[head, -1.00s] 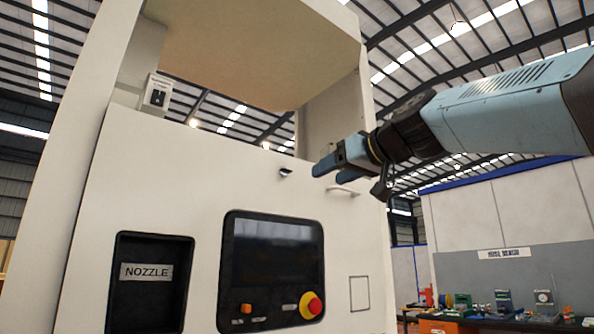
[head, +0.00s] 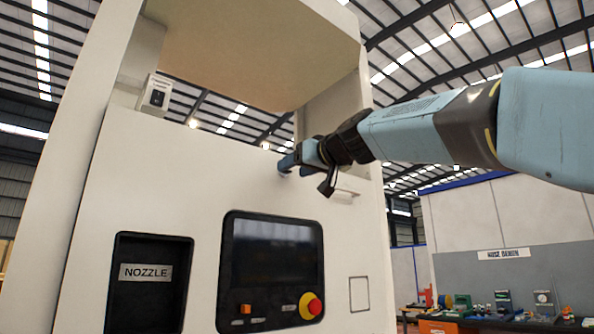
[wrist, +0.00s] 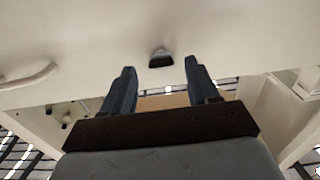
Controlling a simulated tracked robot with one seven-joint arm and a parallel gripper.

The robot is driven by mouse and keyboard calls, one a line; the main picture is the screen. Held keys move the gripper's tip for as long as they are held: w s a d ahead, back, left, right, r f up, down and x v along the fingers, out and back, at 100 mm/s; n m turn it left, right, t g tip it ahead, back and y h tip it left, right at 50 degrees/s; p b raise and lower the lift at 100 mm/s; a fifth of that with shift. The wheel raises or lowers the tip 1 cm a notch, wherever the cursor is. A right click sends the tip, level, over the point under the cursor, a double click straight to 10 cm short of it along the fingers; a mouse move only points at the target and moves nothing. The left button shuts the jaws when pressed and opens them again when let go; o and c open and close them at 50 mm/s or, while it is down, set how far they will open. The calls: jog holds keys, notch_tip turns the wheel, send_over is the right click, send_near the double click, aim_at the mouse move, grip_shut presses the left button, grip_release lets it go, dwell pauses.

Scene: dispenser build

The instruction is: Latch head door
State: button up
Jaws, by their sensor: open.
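A small dark latch (wrist: 160,59) sticks out from the white front panel (wrist: 90,30) in the wrist view. My gripper (wrist: 160,68) is open and empty, with one finger to each side of the latch; the latch shows just beyond the fingertips, between them. I cannot tell whether the fingers touch the panel. In the head view my gripper (head: 286,166) is at the upper part of the front panel (head: 230,180), and its fingers hide most or all of the latch. A white handle (head: 343,194) is on the panel below and right of the gripper; it also shows at left in the wrist view (wrist: 30,76).
The dispenser has a dark screen panel (head: 272,262) with a red and yellow stop button (head: 310,306) and a NOZZLE recess (head: 150,290). A black switch (head: 157,97) is at upper left. A workbench (head: 450,322) with several items stands at right.

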jog(key=shift+x, duration=1.05)
jog(key=shift+c, duration=0.2)
